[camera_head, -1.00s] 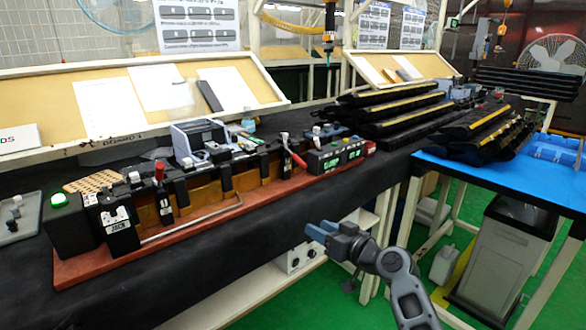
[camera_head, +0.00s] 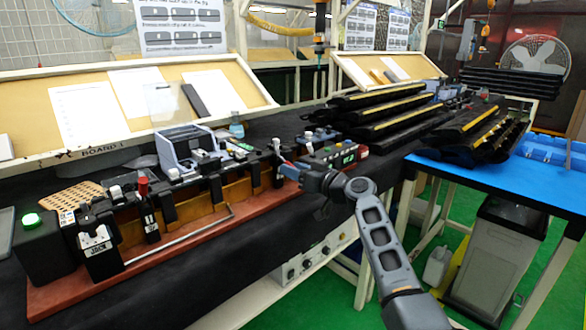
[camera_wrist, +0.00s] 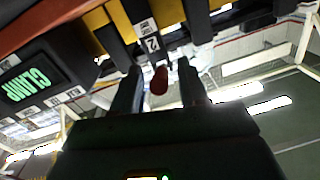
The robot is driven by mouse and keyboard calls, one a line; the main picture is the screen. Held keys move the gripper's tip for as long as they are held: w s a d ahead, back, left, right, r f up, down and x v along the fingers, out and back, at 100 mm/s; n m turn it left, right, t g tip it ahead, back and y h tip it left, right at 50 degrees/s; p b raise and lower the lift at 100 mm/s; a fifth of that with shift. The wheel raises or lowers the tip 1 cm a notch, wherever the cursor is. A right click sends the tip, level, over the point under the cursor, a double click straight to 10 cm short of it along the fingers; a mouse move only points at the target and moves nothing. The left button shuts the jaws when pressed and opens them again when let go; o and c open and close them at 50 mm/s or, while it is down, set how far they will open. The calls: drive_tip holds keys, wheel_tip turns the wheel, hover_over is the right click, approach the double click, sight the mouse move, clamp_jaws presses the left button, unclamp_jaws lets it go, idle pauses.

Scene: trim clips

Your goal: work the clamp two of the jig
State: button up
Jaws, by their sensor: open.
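The jig is a long red-brown base (camera_head: 180,254) with a row of black blocks and amber pieces on the dark bench. In the wrist view, the red handle (camera_wrist: 159,80) of clamp two stands beside a white label marked 2 (camera_wrist: 152,43). My gripper (camera_wrist: 160,68) is open, with one finger on each side of this handle; whether either touches it I cannot tell. In the head view my gripper (camera_head: 287,170) is at the right part of the jig and hides the handle. Another clamp with a red knob (camera_head: 143,187) stands upright farther left.
A box with green displays (camera_head: 345,157) is close to the right of my gripper. A metal rod (camera_head: 180,240) runs along the jig's front. Black trim parts (camera_head: 375,110) lie behind, to the right.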

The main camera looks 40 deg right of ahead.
drive_tip(key=shift+w, duration=0.4)
drive_tip(key=shift+c, duration=0.2)
clamp_jaws()
